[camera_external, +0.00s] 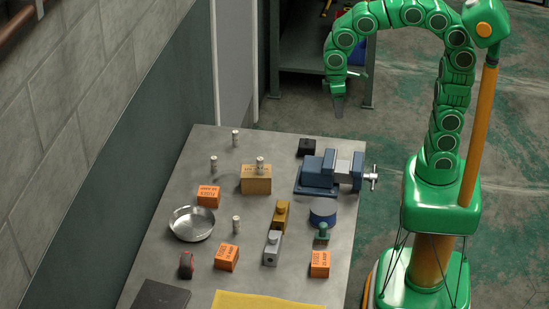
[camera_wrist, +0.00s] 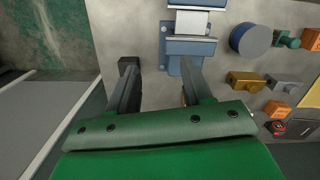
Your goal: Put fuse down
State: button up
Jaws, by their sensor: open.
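Several pale cylindrical fuses stand upright on the metal table in the external view. One fuse (camera_external: 235,138) is near the far edge, one (camera_external: 214,164) is at the left, one (camera_external: 236,225) is near the middle, and one (camera_external: 260,165) stands on or just behind a tan box (camera_external: 257,181). My gripper (camera_external: 339,106) hangs high near the table's far right corner, away from the fuses. In the wrist view its two fingers (camera_wrist: 159,75) are apart with nothing between them. No fuse can be made out in the wrist view.
A blue vise (camera_external: 328,172) and black block (camera_external: 307,147) are at the table's right; the vise (camera_wrist: 190,45) lies ahead in the wrist view. Orange boxes (camera_external: 208,196), a round metal dish (camera_external: 192,223) and a blue cylinder (camera_external: 323,212) stand nearby.

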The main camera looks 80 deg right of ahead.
jog(key=s+d+f+m, duration=0.1)
jog(key=s+d, duration=0.1)
jog(key=s, duration=0.8)
jog(key=s+d+f+m, duration=0.1)
jog(key=s+d+f, duration=0.1)
jog(key=s, duration=0.8)
jog(key=shift+s+d+f+g, duration=0.15)
jog(key=shift+d+f+g, duration=0.15)
jog(key=shift+g, duration=0.1)
jog(key=shift+o, duration=0.4)
